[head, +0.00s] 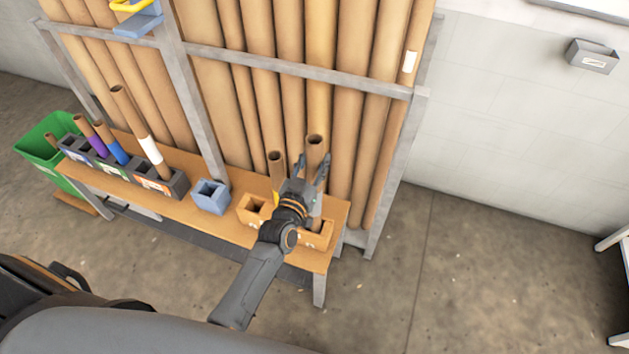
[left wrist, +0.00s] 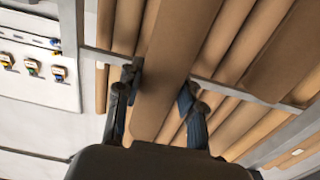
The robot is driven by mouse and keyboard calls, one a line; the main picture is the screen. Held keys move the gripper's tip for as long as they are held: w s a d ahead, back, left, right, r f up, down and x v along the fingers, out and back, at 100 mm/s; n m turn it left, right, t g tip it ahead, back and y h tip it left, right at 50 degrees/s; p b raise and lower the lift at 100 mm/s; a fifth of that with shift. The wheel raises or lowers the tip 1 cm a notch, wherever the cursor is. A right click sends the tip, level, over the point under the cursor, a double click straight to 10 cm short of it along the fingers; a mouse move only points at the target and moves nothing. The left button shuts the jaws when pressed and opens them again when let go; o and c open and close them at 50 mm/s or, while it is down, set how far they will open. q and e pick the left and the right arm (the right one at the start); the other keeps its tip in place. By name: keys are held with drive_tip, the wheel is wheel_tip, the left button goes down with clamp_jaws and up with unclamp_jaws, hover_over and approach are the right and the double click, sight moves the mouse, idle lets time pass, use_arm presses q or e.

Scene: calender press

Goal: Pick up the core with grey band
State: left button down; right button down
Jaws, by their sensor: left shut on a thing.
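My left gripper (head: 311,172) is shut around a brown cardboard core (head: 316,146) at the right end of the wooden bench. The core stands roughly upright, its open top above the fingers. Its lower part is at an orange-tan holder (head: 316,240) on the bench, partly hidden by my gripper and arm. I cannot make out a grey band on it. In the left wrist view the core (left wrist: 168,70) passes between the two fingers (left wrist: 160,100). Another plain core (head: 276,165) stands just left of it, partly hidden. My right gripper is not in view.
The bench (head: 185,207) stands before a grey metal rack (head: 290,68) of tall brown tubes. A blue-grey holder (head: 211,197) is empty. Dark holders (head: 160,184) further left carry cores with white, blue and purple bands. A green bin (head: 45,140) stands at the left end.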

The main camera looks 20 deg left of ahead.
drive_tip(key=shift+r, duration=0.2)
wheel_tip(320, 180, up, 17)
drive_tip(key=p, duration=1.7)
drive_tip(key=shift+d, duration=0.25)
